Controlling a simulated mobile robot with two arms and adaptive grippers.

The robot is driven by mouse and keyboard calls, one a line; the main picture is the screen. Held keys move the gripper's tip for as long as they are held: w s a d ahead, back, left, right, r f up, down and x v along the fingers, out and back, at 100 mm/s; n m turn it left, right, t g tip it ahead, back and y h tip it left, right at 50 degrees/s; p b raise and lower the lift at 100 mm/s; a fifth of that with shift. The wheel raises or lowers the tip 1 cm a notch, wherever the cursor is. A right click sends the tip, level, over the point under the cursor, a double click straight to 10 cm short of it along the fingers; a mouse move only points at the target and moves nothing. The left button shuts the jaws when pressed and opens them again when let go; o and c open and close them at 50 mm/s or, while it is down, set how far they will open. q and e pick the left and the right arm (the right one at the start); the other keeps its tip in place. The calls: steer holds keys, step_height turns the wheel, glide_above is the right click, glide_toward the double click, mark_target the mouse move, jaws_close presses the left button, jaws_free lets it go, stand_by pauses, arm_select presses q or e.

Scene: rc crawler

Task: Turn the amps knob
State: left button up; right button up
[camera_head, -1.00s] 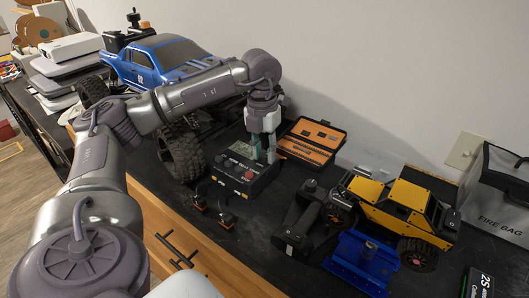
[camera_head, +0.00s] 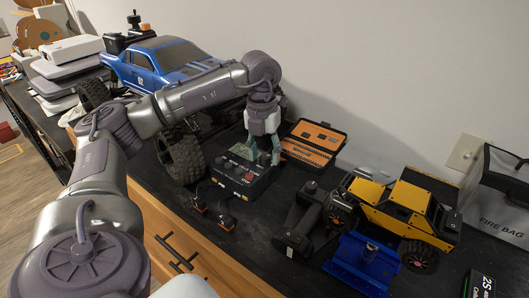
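The amps knob cannot be told apart from the other controls at this size. My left gripper (camera_head: 264,151) points down over the back right part of the box. Its two teal fingers are apart, with nothing seen between them. Whether a fingertip touches the box cannot be told. My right gripper is not in view.
A blue RC truck (camera_head: 160,56) stands behind and left of the box. An open orange-and-black tool case (camera_head: 313,142) lies just right of the gripper. Two small connectors lie in front.

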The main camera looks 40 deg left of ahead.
mark_target(262, 155)
arm_select(q)
step_height(262, 155, up, 12)
steer(key=shift+a, duration=0.25)
stand_by(0.6)
steer(key=shift+s, duration=0.15)
stand_by(0.4)
